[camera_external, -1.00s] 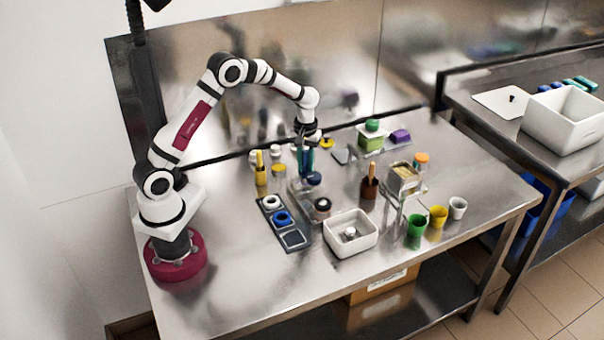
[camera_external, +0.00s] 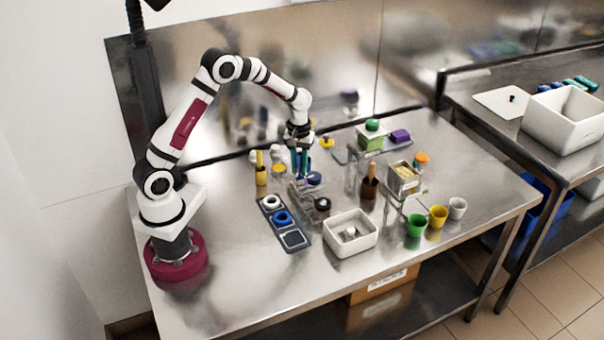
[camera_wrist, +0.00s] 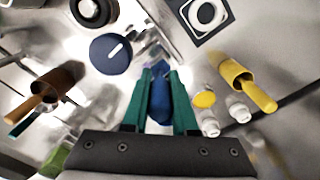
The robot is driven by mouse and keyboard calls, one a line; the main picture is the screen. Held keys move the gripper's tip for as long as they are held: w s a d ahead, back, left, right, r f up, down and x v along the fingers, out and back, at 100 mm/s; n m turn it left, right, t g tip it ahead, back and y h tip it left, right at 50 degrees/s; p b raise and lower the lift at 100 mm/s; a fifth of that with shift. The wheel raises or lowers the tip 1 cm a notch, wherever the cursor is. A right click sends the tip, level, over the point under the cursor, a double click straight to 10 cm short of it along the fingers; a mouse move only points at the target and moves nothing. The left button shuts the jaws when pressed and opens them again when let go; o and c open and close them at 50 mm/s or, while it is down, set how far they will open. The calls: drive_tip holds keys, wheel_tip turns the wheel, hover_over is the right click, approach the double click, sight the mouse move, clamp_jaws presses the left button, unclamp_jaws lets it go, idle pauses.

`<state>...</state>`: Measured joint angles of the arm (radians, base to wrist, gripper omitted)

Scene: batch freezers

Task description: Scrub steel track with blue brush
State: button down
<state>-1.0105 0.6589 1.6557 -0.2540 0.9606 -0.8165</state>
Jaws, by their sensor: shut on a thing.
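My gripper (camera_wrist: 160,78) has green fingers closed around a blue brush (camera_wrist: 160,101), which points away from the wrist between them. In the external view, my gripper (camera_external: 301,166) is low over the middle of the table, just above a shiny clear-and-steel fixture (camera_external: 305,194). The steel track seems to be the bright metal strip (camera_wrist: 172,32) running up from the fingertips in the wrist view, though I cannot be sure. The brush tip is close to its near end; whether they touch cannot be told. The fingers hide most of the brush in the external view.
A dark blue round knob (camera_wrist: 110,54) lies close to the fingers. A yellow holder (camera_external: 261,174), a brown holder (camera_external: 369,187), a grey ring rack (camera_external: 268,206) and a white bin (camera_external: 329,241) surround the fixture. Several coloured cups stand at right. The table's front left is clear.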

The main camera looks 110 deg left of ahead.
drive_tip(key=shift+s+d, duration=0.55)
drive_tip(key=shift+s, duration=0.05)
wheel_tip(320, 180, up, 8)
drive_tip(key=shift+w+r, duration=0.1)
drive_tip(key=w+d+r+m, duration=0.3)
drive_tip(key=w+d+m, duration=0.1)
drive_tip(key=d, duration=0.4)
drive_tip(key=w+d+r+m, duration=0.3)
drive_tip(key=w+d+m, duration=0.2)
drive_tip(key=d, duration=0.4)
drive_tip(key=w+d+r+m, duration=0.3)
drive_tip(key=w+d+m, duration=0.1)
drive_tip(key=d, duration=0.4)
drive_tip(key=d+r+m, duration=0.3)
drive_tip(key=d+m, duration=0.2)
drive_tip(key=d, duration=0.5)
drive_tip(key=shift+s+d, duration=0.35)
